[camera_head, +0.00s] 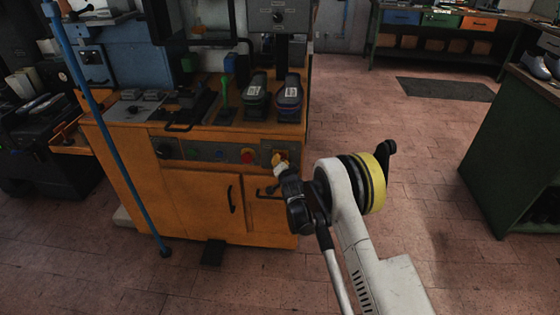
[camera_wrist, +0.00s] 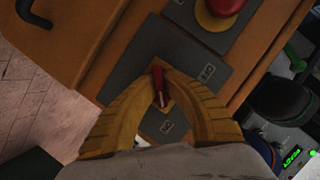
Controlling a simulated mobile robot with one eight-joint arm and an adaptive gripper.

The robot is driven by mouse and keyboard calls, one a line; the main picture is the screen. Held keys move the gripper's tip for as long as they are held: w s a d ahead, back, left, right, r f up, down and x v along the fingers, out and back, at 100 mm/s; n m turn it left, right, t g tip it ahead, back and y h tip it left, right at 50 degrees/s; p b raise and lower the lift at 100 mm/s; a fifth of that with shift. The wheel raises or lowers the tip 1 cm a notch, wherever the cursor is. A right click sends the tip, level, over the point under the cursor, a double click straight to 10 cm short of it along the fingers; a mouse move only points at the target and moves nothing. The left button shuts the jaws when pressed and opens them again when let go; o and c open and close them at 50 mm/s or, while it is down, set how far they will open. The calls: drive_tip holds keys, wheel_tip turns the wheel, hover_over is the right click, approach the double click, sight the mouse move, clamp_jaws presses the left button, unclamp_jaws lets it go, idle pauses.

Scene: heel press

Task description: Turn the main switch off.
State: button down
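The main switch (camera_wrist: 160,86) is a red rotary handle on a yellow plate, set in a grey panel at the right end of the orange press cabinet's front. In the head view its yellow plate (camera_head: 281,155) shows just above my gripper (camera_head: 280,165). In the wrist view my yellow gripper fingers (camera_wrist: 159,76) converge on both sides of the red handle, with their tips close against it. The gripper appears shut on the handle.
A red emergency-stop button (camera_head: 247,155) on yellow sits left of the switch; it shows large in the wrist view (camera_wrist: 222,8). A blue button (camera_head: 219,154) is further left. Cabinet door handles (camera_head: 232,199) stick out below. The floor to the right is clear up to a green bench (camera_head: 515,150).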

drive_tip(key=shift+n, duration=0.3)
drive_tip(key=n+h, duration=0.2)
drive_tip(key=shift+n+g, duration=0.3)
drive_tip(key=shift+g, duration=0.1)
drive_tip(key=n+h, duration=0.2)
drive_tip(key=n, duration=0.1)
drive_tip(key=n+h, duration=0.2)
drive_tip(key=n, duration=0.1)
drive_tip(key=shift+n+h, duration=1.1)
drive_tip(key=shift+n, duration=0.5)
drive_tip(key=shift+t, duration=0.3)
drive_tip(key=c, duration=1.5)
unclamp_jaws()
